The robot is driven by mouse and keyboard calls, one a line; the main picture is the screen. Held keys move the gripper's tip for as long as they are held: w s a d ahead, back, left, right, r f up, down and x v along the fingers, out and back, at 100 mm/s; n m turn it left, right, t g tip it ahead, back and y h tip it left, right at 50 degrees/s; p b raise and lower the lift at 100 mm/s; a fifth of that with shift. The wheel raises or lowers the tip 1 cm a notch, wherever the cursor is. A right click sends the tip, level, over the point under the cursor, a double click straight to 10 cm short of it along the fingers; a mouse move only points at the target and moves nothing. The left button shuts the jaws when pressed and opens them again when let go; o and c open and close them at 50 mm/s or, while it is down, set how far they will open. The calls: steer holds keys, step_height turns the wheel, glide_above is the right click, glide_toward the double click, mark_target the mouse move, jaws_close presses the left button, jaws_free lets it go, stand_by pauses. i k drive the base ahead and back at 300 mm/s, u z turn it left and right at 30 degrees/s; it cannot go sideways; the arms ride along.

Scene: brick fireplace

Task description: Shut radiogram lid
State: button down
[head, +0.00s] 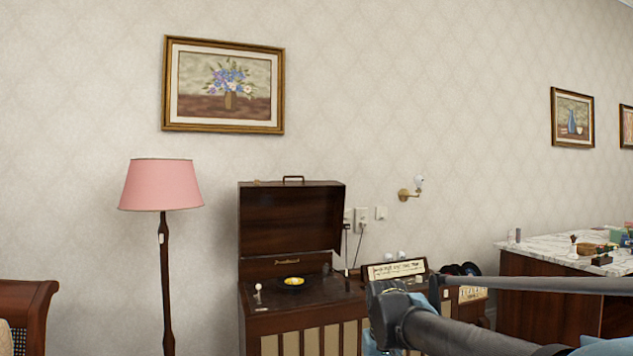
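The radiogram (300,325) is a dark wood cabinet with pale front panels, standing against the wall near the middle of the head view. Its lid (290,218) is raised upright at the back, with a small handle on its top edge. A yellow-centred disc (291,282) and a small pale knob show on its deck. My arm reaches in from the lower right, in front of and to the right of the radiogram. My gripper's fingers cannot be made out, so I cannot tell whether it is open or shut.
A floor lamp with a pink shade (161,185) stands left of the radiogram, and a wooden chair (30,300) is at the far left. A box with a lettered panel (396,269) stands right of it. A marble-topped counter (550,250) is at the right.

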mark_target(274, 218)
steer(key=i, duration=1)
